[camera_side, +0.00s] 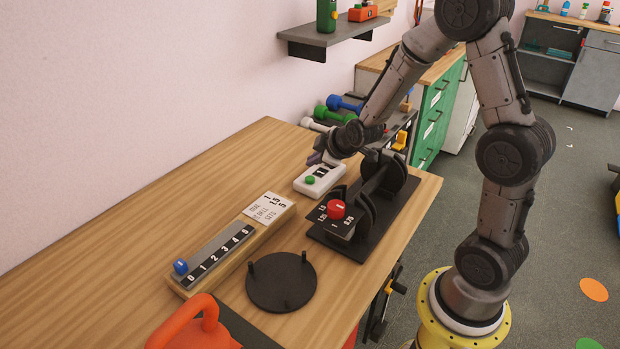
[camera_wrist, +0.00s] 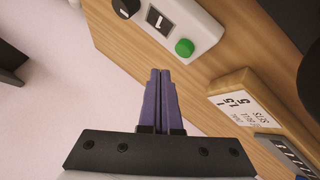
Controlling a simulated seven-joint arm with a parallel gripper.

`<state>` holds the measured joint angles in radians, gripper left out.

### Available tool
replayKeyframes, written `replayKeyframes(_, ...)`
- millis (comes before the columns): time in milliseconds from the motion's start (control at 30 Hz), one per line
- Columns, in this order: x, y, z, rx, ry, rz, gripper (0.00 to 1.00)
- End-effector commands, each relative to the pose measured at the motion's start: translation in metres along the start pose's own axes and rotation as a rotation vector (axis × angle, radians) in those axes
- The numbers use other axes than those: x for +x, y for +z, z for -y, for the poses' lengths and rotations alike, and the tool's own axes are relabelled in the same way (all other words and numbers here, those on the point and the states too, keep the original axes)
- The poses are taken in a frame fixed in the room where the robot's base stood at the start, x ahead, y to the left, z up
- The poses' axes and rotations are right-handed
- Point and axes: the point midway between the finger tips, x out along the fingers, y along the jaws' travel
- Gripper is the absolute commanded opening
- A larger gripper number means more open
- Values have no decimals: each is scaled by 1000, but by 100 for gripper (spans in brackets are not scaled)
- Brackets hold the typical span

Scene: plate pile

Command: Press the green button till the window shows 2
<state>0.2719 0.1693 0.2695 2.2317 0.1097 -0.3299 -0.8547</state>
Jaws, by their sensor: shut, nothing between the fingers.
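A white box (camera_side: 319,182) stands on the wooden table near the wall. Its green button (camera_side: 310,180) is on the near left end in the side view. In the wrist view the box (camera_wrist: 200,22) shows the green button (camera_wrist: 184,47), a small dark window (camera_wrist: 159,20) and a black knob (camera_wrist: 125,7). The window carries a white mark that looks like a 1, seen turned. My gripper (camera_wrist: 160,72) has purple fingers, shut and empty. In the side view my gripper (camera_side: 317,158) is just behind and above the box. The fingertips are apart from the button.
A wooden rail (camera_side: 217,257) with a number strip and blue ball (camera_side: 180,266), a black stand with red knob (camera_side: 336,209), a black pegged disc (camera_side: 281,282) and an orange handled object (camera_side: 190,328) occupy the table. A wall shelf (camera_side: 325,36) is above. The left table is clear.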

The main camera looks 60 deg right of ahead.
Motion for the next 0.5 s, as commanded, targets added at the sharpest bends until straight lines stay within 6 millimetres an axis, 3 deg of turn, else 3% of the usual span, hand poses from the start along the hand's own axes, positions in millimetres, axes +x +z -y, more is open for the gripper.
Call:
replayKeyframes(200, 13, 9, 9, 0, -1, 1, 0)
replayKeyframes(500, 16, 11, 11, 0, 1, -1, 0)
